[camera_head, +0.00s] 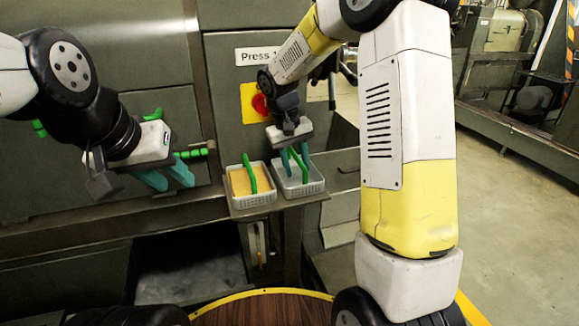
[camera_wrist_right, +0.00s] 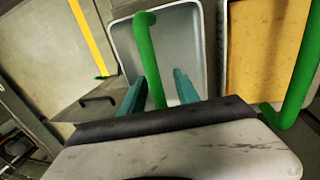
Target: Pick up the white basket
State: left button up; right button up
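Two pale grey-white baskets with green handles stand side by side. The right basket (camera_head: 304,190) looks empty inside; it also shows in the right wrist view (camera_wrist_right: 183,48). Its green handle (camera_wrist_right: 150,55) rises between the two teal fingers of my right gripper (camera_wrist_right: 160,92). Those fingers are apart, with a visible gap on the handle's sides. In the head view my right gripper (camera_head: 295,160) is right above this basket. The left basket (camera_head: 253,201) holds a flat yellow-orange filling (camera_wrist_right: 265,45). My left gripper (camera_head: 168,177) is open and empty, well left of the baskets.
The baskets stand on a small metal shelf (camera_head: 285,206) on the front of a big dark machine (camera_head: 240,100). A red button (camera_head: 261,105) on a yellow plate sits above them. Green bars (camera_head: 195,153) are on the machine near my left gripper. Open floor (camera_head: 505,220) lies to the right.

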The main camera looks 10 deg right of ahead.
jog(key=shift+c, duration=0.2)
grip_shut()
jog(key=shift+r, duration=0.1)
